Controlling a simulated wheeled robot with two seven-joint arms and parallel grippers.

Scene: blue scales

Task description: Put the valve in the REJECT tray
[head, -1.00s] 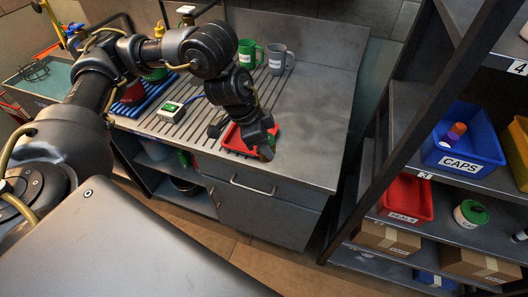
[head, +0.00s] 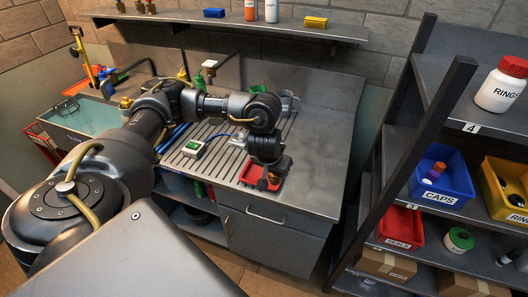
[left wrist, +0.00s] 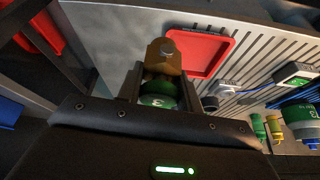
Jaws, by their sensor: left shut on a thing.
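My left gripper (head: 268,180) is shut on the valve, a brass-coloured body with a bolt on top and a green round part (left wrist: 160,88) between the fingers in the left wrist view. In the head view the valve (head: 273,179) is small and mostly hidden by the gripper. A red tray (head: 247,178) lies at the front edge of the ribbed counter, just beside and partly behind the gripper. It also shows in the left wrist view (left wrist: 215,40), empty where visible, beyond the valve. No label on it can be read. My right gripper is out of view.
A small device with a green display (head: 194,148) sits on the ribbed counter left of the tray, with a blue cord. The metal counter (head: 325,150) is bare to the right. A dark rack (head: 440,100) with labelled bins stands further right.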

